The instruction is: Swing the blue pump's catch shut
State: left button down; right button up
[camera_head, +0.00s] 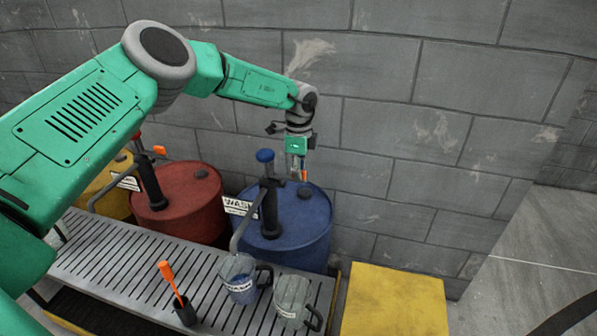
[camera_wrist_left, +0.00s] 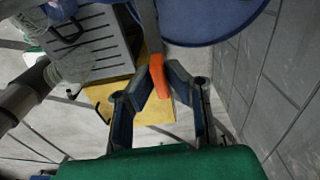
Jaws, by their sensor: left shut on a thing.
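The blue pump (camera_head: 270,205) stands on the blue drum (camera_head: 307,235), with a black body, a blue knob on top and a grey spout bent toward the front. My left gripper (camera_head: 299,172) points down above the drum's back right, to the right of the pump. Its fingers (camera_wrist_left: 158,82) are shut on the orange end of the catch (camera_wrist_left: 157,66), whose grey bar runs up out of the left wrist view. In the head view only a bit of orange (camera_head: 304,175) shows at the fingertips. How far the catch is swung cannot be told. My right gripper is not in view.
A red drum (camera_head: 195,200) with a similar pump stands at left, and a yellow drum (camera_head: 97,195) beyond it. Two clear jugs (camera_head: 293,297) and a dark cup with an orange-handled tool (camera_head: 185,312) stand on the slatted grate (camera_head: 110,262). A grey block wall (camera_head: 400,120) rises close behind.

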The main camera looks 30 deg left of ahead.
pick_arm(q)
jog(key=c, duration=1.6)
grip_release()
jog(key=shift+w+r, duration=0.15)
jog(key=shift+r, duration=0.35)
notch_tip(320, 180, up, 11)
jog(key=shift+w, duration=0.15)
jog(key=shift+f, duration=0.1)
